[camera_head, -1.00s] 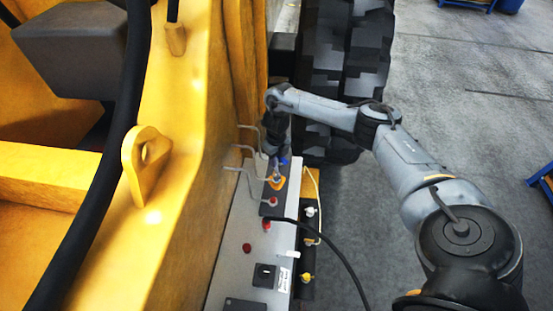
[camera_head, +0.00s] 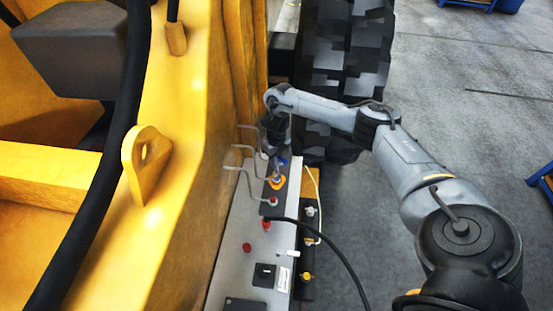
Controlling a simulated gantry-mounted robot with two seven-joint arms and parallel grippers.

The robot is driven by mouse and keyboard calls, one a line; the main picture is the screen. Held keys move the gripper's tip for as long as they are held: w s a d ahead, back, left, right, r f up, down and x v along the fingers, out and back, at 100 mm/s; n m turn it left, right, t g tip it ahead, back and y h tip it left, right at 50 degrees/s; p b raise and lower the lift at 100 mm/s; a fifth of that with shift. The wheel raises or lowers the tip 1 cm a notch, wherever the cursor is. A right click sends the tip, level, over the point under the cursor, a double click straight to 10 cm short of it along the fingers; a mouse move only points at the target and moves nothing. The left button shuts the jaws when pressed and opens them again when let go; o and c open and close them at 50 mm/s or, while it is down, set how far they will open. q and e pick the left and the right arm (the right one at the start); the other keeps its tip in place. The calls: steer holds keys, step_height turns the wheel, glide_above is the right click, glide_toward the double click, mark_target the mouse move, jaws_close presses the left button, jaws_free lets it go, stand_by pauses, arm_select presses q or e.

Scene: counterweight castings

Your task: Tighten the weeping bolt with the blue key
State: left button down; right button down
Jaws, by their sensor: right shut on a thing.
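My right gripper (camera_head: 276,151) points down over the far end of the grey panel (camera_head: 229,248) and is shut on the blue key (camera_head: 284,160). Only a small blue part of the key shows; the gripper hides the rest. Just below the key, towards the near side, a bolt or fitting (camera_head: 277,179) sits in an orange ring on a dark plate. I cannot tell from here whether the key touches it, or whether it is wet. My left gripper is not in view.
Thin grey pipes (camera_head: 236,168) run from the yellow machine frame (camera_head: 180,200) to the panel. Red knobs (camera_head: 247,247) and a black switch (camera_head: 264,275) lie nearer. A large tyre (camera_head: 345,70) stands behind; open floor lies right.

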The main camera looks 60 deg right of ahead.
steer(key=shift+f+b, duration=0.55)
steer(key=shift+f, duration=0.25)
steer(key=shift+r, duration=0.1)
steer(key=shift+m+p, duration=0.3)
steer(key=shift+p, duration=0.1)
steer(key=shift+r+m+p, duration=0.1)
steer(key=shift+m+p, duration=0.7)
steer(key=shift+m, duration=0.2)
steer(key=shift+m+p, duration=0.45)
steer(key=shift+m, duration=0.35)
